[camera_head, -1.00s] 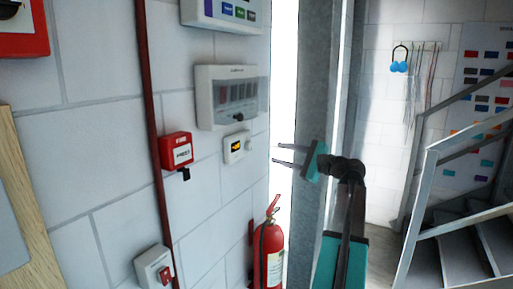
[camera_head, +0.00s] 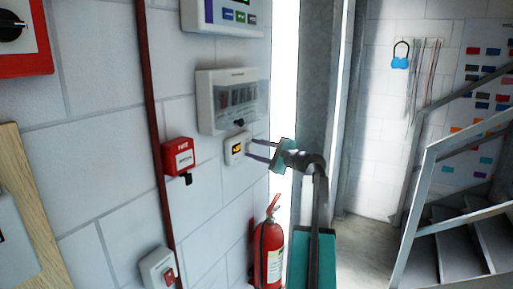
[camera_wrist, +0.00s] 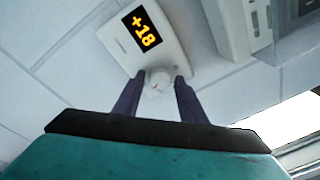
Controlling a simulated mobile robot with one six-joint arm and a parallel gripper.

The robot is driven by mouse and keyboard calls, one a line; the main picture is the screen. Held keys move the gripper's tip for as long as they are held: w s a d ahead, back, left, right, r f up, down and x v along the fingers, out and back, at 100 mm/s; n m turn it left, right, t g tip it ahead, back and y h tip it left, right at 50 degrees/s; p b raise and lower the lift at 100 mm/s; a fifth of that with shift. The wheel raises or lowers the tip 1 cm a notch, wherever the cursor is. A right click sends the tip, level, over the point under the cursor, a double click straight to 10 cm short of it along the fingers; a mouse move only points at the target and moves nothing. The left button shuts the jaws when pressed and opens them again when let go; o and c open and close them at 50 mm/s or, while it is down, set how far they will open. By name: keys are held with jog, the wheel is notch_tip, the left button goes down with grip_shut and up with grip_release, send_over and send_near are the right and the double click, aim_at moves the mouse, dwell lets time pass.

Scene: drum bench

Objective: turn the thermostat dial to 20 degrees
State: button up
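The thermostat (camera_head: 236,148) is a small white box on the white block wall with a dark display. In the wrist view the thermostat (camera_wrist: 122,38) reads "+18" in orange, with a round white dial (camera_wrist: 158,80) near its lower edge. My gripper (camera_head: 251,149) reaches the thermostat from the right. In the wrist view the two dark fingers of my gripper (camera_wrist: 158,84) stand on either side of the dial, with small gaps visible. Whether the fingertips reach fully around the dial is hard to tell.
A white panel (camera_head: 206,100) with a grey window hangs just above the thermostat. A red fire call point (camera_head: 179,156) is to its left. A fire extinguisher (camera_head: 270,250) stands below, and a steel column (camera_head: 316,90) is to the right.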

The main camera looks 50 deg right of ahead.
jog(key=shift+w, duration=0.15)
jog(key=c, duration=0.7)
jog(key=shift+d, duration=0.1)
jog(key=shift+c, duration=0.4)
